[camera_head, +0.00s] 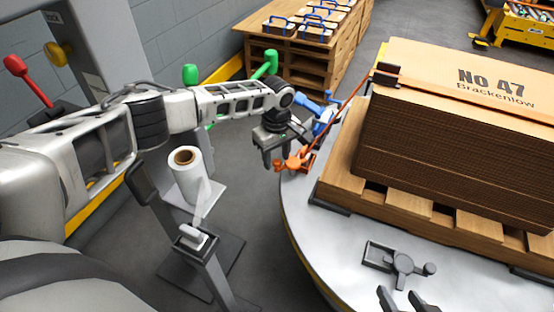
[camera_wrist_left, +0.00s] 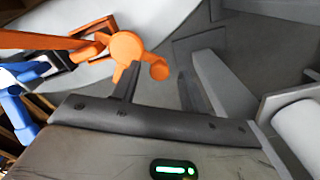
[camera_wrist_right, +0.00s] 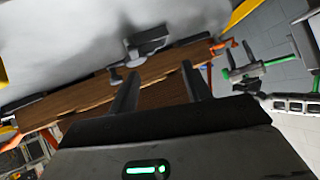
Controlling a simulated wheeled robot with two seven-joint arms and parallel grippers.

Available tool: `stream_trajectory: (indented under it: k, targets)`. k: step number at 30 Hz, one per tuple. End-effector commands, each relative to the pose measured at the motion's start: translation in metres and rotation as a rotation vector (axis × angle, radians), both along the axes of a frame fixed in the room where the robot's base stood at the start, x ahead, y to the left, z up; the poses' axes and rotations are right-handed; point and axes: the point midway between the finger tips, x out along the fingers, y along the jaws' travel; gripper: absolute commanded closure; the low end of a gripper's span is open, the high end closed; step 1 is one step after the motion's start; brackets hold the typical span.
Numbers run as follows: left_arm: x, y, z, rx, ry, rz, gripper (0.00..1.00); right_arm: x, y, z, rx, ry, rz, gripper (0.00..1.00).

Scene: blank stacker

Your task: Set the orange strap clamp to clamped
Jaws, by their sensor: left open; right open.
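The orange strap clamp (camera_head: 297,162) sits at the left rim of the round metal table, with an orange strap running from it up over the cardboard stack. My left gripper (camera_head: 281,155) is open beside it in the head view. In the left wrist view the clamp (camera_wrist_left: 127,46) lies just beyond the fingers, and its orange knob (camera_wrist_left: 159,70) shows between the open fingers (camera_wrist_left: 158,82). I cannot tell whether they touch. My right gripper (camera_head: 402,298) is open and empty at the bottom of the head view, and its fingers show in the right wrist view (camera_wrist_right: 158,76).
The cardboard stack (camera_head: 450,150) stands on a wooden pallet (camera_head: 385,203) on the round table (camera_head: 320,240). A blue clamp (camera_head: 325,118) is behind the orange one. A grey clamp (camera_head: 402,263) lies near my right gripper. A white film roll (camera_head: 188,180) stands left.

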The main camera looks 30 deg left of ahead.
Motion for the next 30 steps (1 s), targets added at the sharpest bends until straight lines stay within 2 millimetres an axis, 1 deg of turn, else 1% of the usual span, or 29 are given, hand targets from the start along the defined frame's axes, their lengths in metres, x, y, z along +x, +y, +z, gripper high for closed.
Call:
stream_trajectory:
  k: [4,10,11,12,15,26,28,29,30]
  targets:
    - [0.0,0.0,-0.004,0.0,0.0,-0.001,0.56,0.001,0.001,0.008,0.008,-0.023,0.002,0.52]
    - [0.0,0.0,-0.004,0.0,0.0,-0.001,0.56,-0.001,0.002,0.006,0.007,-0.018,0.003,0.52]
    - [0.0,0.0,-0.004,0.0,0.0,-0.001,0.64,-0.001,0.002,0.006,0.006,-0.017,0.004,0.52]
    - [0.0,0.0,-0.004,0.0,0.0,-0.001,0.75,-0.002,0.002,0.006,0.006,-0.016,0.004,0.52]
    - [0.0,0.0,-0.004,0.0,0.0,-0.001,1.0,-0.002,0.002,0.005,0.005,-0.015,0.005,0.52]
    - [0.0,0.0,-0.001,-0.004,0.004,-0.032,1.0,-0.005,0.0,0.009,-0.008,0.015,0.011,0.52]
    - [0.0,0.0,0.001,-0.004,0.005,-0.055,1.0,-0.008,-0.002,0.005,-0.023,0.051,0.01,0.52]
    - [0.001,0.0,0.001,-0.005,0.005,-0.067,1.0,-0.008,-0.005,0.008,-0.026,0.052,0.0,0.52]
    - [0.001,0.001,0.001,-0.006,0.006,-0.085,1.0,-0.01,-0.008,0.019,-0.024,0.031,-0.015,0.52]
